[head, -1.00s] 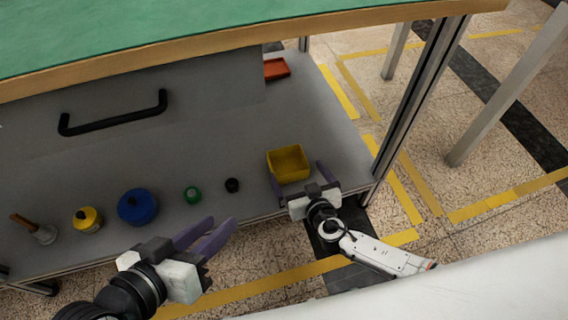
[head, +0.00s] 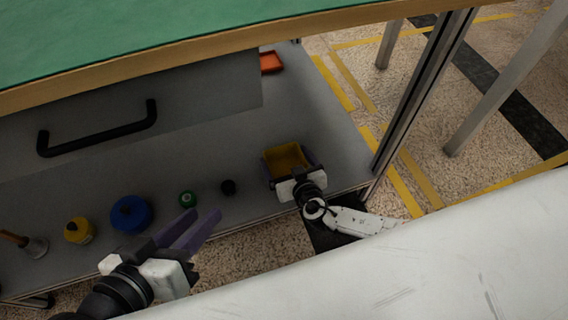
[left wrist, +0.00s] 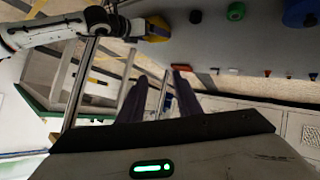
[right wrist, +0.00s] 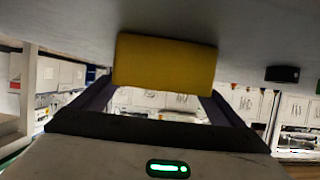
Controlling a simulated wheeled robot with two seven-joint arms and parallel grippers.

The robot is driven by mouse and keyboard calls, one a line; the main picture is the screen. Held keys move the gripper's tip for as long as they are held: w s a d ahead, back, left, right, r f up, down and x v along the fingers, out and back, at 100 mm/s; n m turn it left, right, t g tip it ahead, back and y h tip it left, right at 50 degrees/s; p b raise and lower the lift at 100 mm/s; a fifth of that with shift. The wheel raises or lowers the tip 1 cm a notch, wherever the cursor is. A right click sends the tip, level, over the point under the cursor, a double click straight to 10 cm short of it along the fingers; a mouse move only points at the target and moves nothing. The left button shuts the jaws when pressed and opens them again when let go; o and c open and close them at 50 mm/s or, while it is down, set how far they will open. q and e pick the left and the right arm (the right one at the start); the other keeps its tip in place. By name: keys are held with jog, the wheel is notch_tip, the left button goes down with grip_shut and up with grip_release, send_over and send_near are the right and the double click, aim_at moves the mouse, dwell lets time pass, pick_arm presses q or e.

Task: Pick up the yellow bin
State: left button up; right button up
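The yellow bin (head: 285,156) sits on the grey lower shelf near its right front corner. My right gripper (head: 288,167) is at the bin's near side, with one finger along each side of it. In the right wrist view the bin (right wrist: 165,64) spans the space between the two spread fingers (right wrist: 160,92); I cannot tell whether they touch it. The bin also shows in the left wrist view (left wrist: 155,28), beside my right gripper. My left gripper (head: 198,232) is open and empty, in front of the shelf's edge.
On the shelf (head: 330,135) stand a black item (head: 228,187), a green item (head: 187,199), a blue container (head: 133,213), a yellow container (head: 78,230) and a wooden-handled tool (head: 25,242). An orange tray (head: 271,62) lies behind. The green tabletop (head: 150,35) overhangs; a metal post (head: 425,90) stands right.

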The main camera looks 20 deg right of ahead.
jog(key=c, duration=0.7)
jog(key=shift+r, duration=0.15)
